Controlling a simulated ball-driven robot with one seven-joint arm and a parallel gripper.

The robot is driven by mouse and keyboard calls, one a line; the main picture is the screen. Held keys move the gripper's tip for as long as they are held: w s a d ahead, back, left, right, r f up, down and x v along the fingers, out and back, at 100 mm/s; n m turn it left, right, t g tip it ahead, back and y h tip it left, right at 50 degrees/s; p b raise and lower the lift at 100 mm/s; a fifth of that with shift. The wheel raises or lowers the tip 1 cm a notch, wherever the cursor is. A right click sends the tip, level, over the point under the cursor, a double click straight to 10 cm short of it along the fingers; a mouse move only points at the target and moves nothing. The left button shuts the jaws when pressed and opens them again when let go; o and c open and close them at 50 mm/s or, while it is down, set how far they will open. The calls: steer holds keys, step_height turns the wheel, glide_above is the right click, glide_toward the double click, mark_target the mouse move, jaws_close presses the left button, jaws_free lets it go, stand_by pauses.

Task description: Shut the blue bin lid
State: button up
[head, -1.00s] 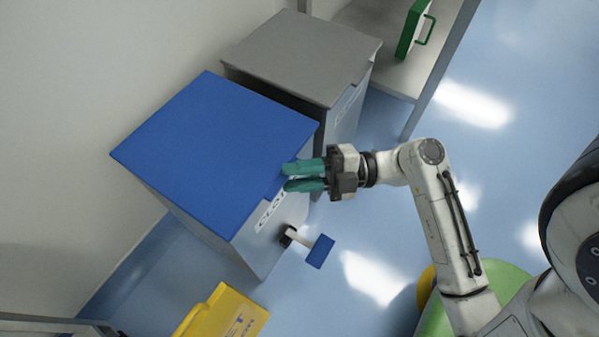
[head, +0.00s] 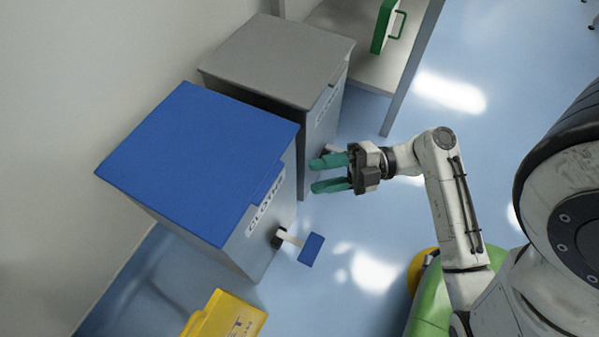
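The blue bin lid (head: 200,160) lies flat over the top of a grey bin (head: 250,245) at the left, and looks shut. The bin's front carries a white label reading "CLOTHS" (head: 265,206) and a blue pedal (head: 312,249) low down. My gripper (head: 313,176) has two green fingers with a gap between them. It is open and empty, just right of the blue-lidded bin, apart from the lid in the picture.
A second bin with a grey lid (head: 280,60) stands behind the blue one. A shelf unit (head: 350,45) holds a green case (head: 384,25) at the top. A yellow floor sign (head: 225,315) is at the bottom.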

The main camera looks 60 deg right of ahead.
steer(key=shift+v, duration=1.15)
steer(key=shift+r, duration=0.1)
steer(key=a+f+m+g+h, duration=0.3)
steer(key=f+m+g+h, duration=0.1)
steer(key=f+m+g, duration=0.3)
steer(key=a+f+m+g+h, duration=0.4)
steer(key=f+m+g, duration=0.1)
steer(key=f+m, duration=0.3)
step_height(320, 180, up, 41)
steer(key=d+m+h+p, duration=0.1)
steer(key=m+h+p, duration=0.3)
steer(key=p, duration=3.4)
steer(key=shift+m+g+p, duration=0.3)
steer(key=shift+m+g, duration=0.1)
steer(key=shift+m, duration=0.5)
